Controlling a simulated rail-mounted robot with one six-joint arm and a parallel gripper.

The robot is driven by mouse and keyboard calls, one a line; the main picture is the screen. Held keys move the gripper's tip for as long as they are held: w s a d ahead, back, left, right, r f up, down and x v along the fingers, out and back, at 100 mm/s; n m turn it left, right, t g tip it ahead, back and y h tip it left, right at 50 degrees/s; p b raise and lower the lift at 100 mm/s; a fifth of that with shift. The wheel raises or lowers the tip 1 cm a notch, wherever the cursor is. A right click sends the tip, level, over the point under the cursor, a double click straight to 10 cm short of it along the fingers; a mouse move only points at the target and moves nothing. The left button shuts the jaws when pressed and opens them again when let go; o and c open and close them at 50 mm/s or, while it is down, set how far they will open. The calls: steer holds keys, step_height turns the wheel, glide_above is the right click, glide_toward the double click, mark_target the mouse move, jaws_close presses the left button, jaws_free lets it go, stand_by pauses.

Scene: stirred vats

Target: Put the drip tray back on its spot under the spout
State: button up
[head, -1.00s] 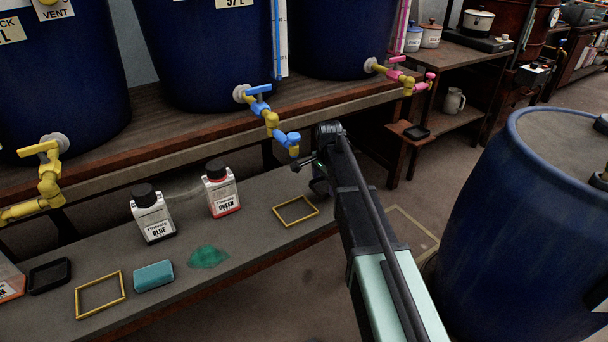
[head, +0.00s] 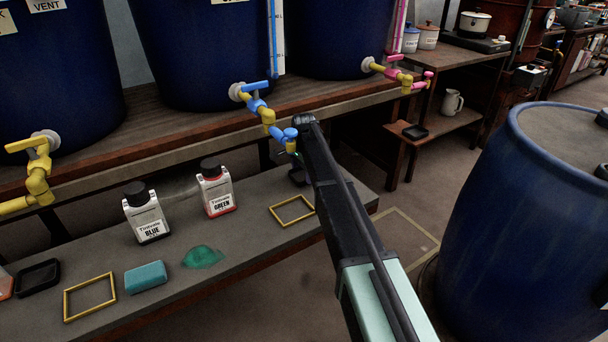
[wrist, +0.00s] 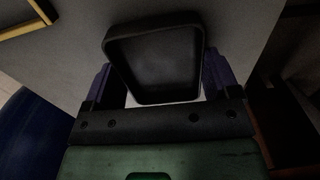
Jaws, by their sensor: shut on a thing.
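My gripper (wrist: 158,78) is shut on a small black square drip tray (wrist: 155,58), with a purple finger on either side of it in the wrist view. In the head view the tray (head: 298,176) shows partly beside my arm, near the bench's back right; my arm hides the rest. The blue middle spout (head: 289,137) is above it. A yellow outline (head: 280,222) lies bare on the bench in front of the tray, and a yellow corner (wrist: 30,28) shows in the wrist view. I cannot tell whether the tray touches the bench.
Black and red-banded Tinture bottles (head: 146,217) (head: 217,191), a teal block (head: 146,277), a green spill (head: 203,257), another yellow outline (head: 90,297) and another black tray (head: 37,277) are on the bench. A large blue barrel (head: 530,220) stands at right.

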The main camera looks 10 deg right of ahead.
mark_target(304, 177)
steer(key=shift+f, duration=0.15)
steer(key=o, duration=0.8)
step_height(304, 177, up, 8)
steer(key=p, duration=0.8)
steer(key=s+n, duration=0.4)
steer(key=s, duration=0.8)
steer(key=s+n, duration=0.5)
steer(key=s, duration=0.8)
steer(key=s+n, duration=0.4)
steer(key=s, duration=0.8)
steer(key=shift+s+f+n, duration=0.1)
steer(key=shift+s+n, duration=0.3)
